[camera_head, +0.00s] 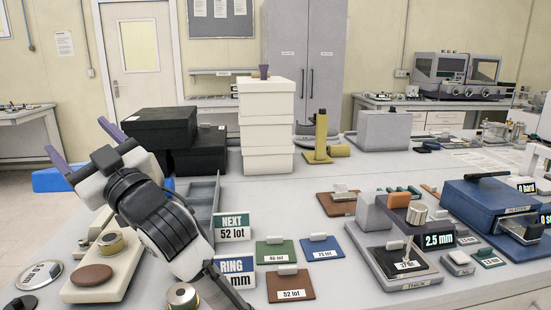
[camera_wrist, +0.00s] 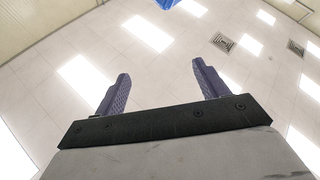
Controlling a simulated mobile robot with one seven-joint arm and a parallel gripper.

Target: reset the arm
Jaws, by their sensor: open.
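My gripper (camera_head: 82,147) is raised at the left of the head view, above the left end of the table. Its two purple fingers are spread apart with nothing between them. My arm bends up from the table's front edge and hides part of the table's left side.
The grey table (camera_head: 340,195) holds black boxes (camera_head: 160,128), stacked white boxes (camera_head: 267,133), a blue tester (camera_head: 490,210), a thickness gauge (camera_head: 400,262) and several coloured sample plates.

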